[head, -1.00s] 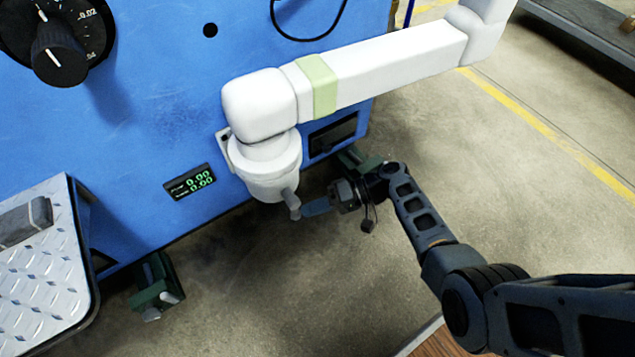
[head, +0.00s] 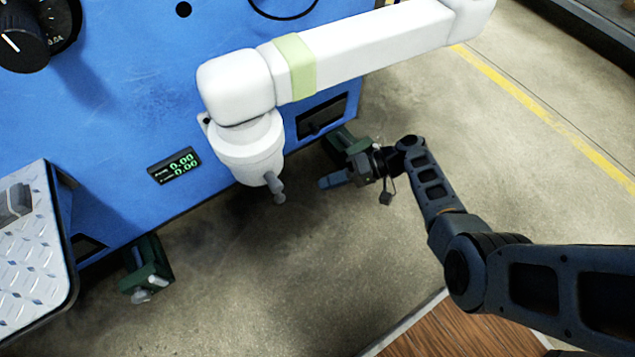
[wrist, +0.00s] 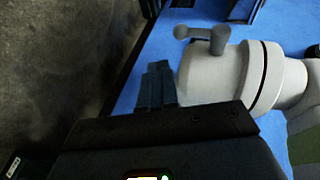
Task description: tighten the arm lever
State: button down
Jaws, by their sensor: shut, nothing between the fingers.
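The arm lever (head: 276,188) is a small grey handle with a rounded end, at the bottom of the white arm joint (head: 248,150) in the head view. In the wrist view the lever (wrist: 205,36) sticks out from the joint's end towards the upper left. My gripper (head: 328,181) is shut and empty, to the right of the lever with a clear gap between them in the head view. In the wrist view its dark fingers (wrist: 157,86) are together beside the white joint. I cannot tell whether they touch the joint.
The blue machine body (head: 120,120) with a small green-digit display (head: 174,166) stands behind the joint. The white arm (head: 375,55) with a pale green band extends to the upper right. Green machine feet (head: 147,270) stand on the floor. A metal tread-plate step (head: 35,260) is at the left.

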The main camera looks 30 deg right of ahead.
jog(key=d, duration=0.1)
jog(key=s+d, duration=0.1)
jog(key=d, duration=0.1)
jog(key=s+d, duration=0.1)
jog(key=d, duration=0.1)
jog(key=shift+d+r, duration=0.1)
dwell(0.5)
jog(key=s+a+f+m+h, duration=0.1)
jog(key=s+f+h, duration=0.4)
jog(key=s, duration=0.4)
jog(key=s+a+f+h, duration=0.1)
jog(key=s+f+h, duration=0.4)
jog(key=s, duration=0.4)
jog(key=s+r+h, duration=0.2)
jog(key=s+r, duration=0.2)
jog(key=s, duration=0.2)
jog(key=s+a+r+n+t+p, duration=0.1)
jog(key=r+p, duration=0.9)
jog(key=r, duration=1.2)
jog(key=s+a+r+n+t+p, duration=0.1)
jog(key=r+t+p, duration=0.4)
jog(key=r, duration=1.7)
jog(key=s+a+r+n+t+h+p, duration=0.1)
jog(key=s+a+r+t+p, duration=0.2)
jog(key=r+p, duration=1.2)
notch_tip(320, 180, up, 7)
jog(key=shift+s+a+n+t, duration=0.3)
jog(key=shift+s+a+n, duration=0.1)
jog(key=shift+a, duration=0.45)
